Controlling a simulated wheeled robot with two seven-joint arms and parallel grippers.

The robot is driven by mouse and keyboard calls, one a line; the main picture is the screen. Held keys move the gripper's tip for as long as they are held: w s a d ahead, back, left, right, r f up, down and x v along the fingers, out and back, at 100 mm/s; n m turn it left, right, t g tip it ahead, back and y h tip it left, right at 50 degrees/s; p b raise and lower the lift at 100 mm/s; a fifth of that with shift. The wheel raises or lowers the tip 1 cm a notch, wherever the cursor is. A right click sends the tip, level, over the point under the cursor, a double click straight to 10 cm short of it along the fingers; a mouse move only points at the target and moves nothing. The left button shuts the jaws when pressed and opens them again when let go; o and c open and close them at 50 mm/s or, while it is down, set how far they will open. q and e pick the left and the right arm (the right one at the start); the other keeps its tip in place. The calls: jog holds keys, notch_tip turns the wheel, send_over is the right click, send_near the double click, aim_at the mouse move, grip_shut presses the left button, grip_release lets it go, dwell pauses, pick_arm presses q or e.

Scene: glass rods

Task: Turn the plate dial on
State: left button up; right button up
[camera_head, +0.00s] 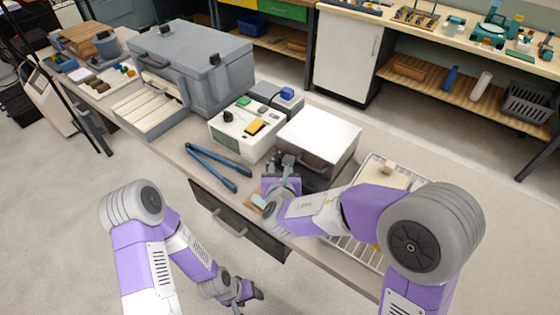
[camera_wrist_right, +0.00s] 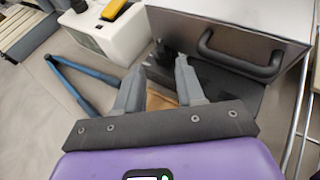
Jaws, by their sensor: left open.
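A white control box (camera_head: 246,133) stands on the bench with a black knob (camera_head: 228,117), a green piece (camera_head: 243,101) and a yellow piece (camera_head: 256,126) on top. I cannot tell which knob is the plate dial. The black knob is partly cut off in the right wrist view (camera_wrist_right: 79,5). My right gripper (camera_head: 287,160) is open and empty, in front of a white-topped box, apart from both knobs; its fingers show in the wrist view (camera_wrist_right: 160,66). My left gripper (camera_head: 247,294) hangs low in front of the bench, open.
Blue-handled tongs (camera_head: 215,167) lie left of my right gripper. The white-topped box (camera_head: 320,133) has a front handle (camera_wrist_right: 240,62). A wire rack (camera_head: 350,253) is at the right. A large grey case (camera_head: 193,65) stands at the left. A drawer (camera_head: 235,222) is below.

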aim_at(280, 157)
jog(key=x, duration=0.7)
jog(key=shift+b, duration=0.4)
jog(key=shift+s, duration=0.1)
jog(key=shift+c, duration=0.4)
jog(key=c, duration=0.6)
